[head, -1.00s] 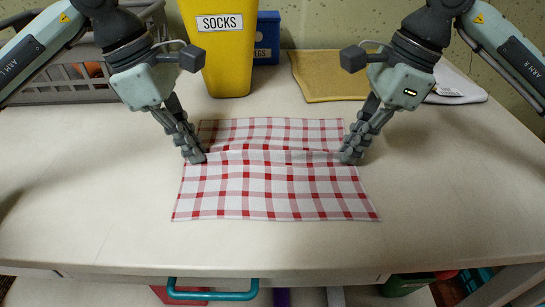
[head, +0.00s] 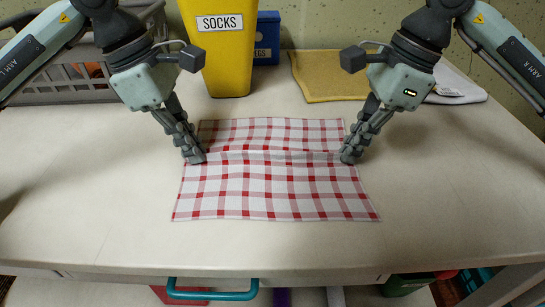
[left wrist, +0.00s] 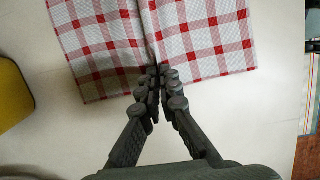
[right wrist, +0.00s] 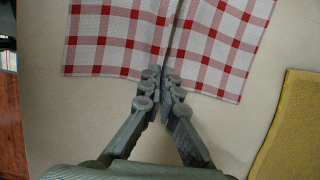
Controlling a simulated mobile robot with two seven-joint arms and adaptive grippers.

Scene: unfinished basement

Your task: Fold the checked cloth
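The red-and-white checked cloth (head: 270,190) lies spread on the table, with a raised ridge running across it between my two grippers. My left gripper (head: 197,157) is at the cloth's left edge, at the end of the ridge. In the left wrist view the left fingertips (left wrist: 157,72) are closed together on the cloth's edge. My right gripper (head: 350,157) is at the right edge, at the other end of the ridge. In the right wrist view the right fingertips (right wrist: 160,75) are closed together on the cloth's edge. The fabric between the fingertips is mostly hidden.
A yellow SOCKS bin (head: 220,60) and a blue bin (head: 266,40) stand behind the cloth. A grey basket (head: 60,85) is at the back left. A folded yellow cloth (head: 330,78) lies at the back right. The table (head: 100,210) is clear around and in front.

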